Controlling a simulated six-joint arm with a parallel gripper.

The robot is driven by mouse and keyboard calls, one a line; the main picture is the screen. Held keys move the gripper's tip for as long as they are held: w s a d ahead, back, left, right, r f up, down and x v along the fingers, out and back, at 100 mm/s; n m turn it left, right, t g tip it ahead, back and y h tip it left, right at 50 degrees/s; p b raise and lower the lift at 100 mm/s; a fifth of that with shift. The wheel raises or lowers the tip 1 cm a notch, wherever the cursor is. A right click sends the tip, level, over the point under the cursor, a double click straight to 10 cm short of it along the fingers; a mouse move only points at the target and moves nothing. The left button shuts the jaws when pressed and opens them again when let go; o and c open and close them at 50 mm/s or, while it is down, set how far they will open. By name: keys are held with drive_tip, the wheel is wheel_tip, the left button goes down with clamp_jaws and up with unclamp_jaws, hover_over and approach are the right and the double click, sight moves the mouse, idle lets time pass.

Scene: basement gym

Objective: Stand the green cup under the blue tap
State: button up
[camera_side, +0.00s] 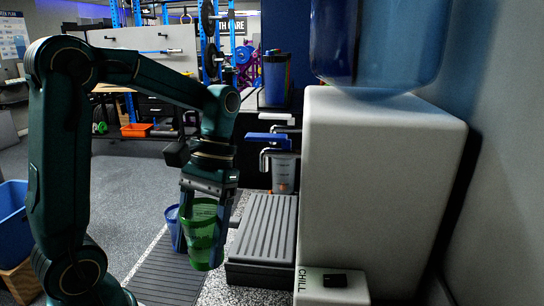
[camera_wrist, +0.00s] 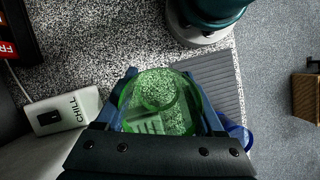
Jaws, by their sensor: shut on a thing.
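My gripper (camera_side: 207,215) is shut on the green cup (camera_side: 203,235), a see-through cup held upright. In the wrist view the green cup (camera_wrist: 160,103) sits between my gripper's two blue fingers (camera_wrist: 165,105). The blue tap (camera_side: 268,140) sticks out left from the white water dispenser (camera_side: 375,170), above the tray and up and to the right of the cup. A second, greyish tap (camera_side: 276,117) sits behind it.
A blue cup (camera_side: 172,214) stands close behind and left of the green cup, by a dark ribbed mat (camera_side: 170,278). A CHILL switch box (camera_side: 315,287) is at the dispenser's near foot. The tray's top looks bare.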

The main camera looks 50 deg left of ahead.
drive_tip(key=s+d+f, duration=0.1)
drive_tip(key=d+f, duration=0.1)
drive_tip(key=d, duration=0.3)
drive_tip(key=s+d+f, duration=0.1)
drive_tip(key=d+f, duration=0.2)
drive_tip(key=d, duration=0.2)
drive_tip(key=s+d+f, duration=0.1)
drive_tip(key=d+f, duration=0.1)
drive_tip(key=d, duration=0.3)
drive_tip(key=shift+s+f, duration=0.25)
drive_tip(key=shift+f, duration=1.95)
drive_tip(key=o, duration=1.3)
drive_tip(key=shift+f, duration=0.1)
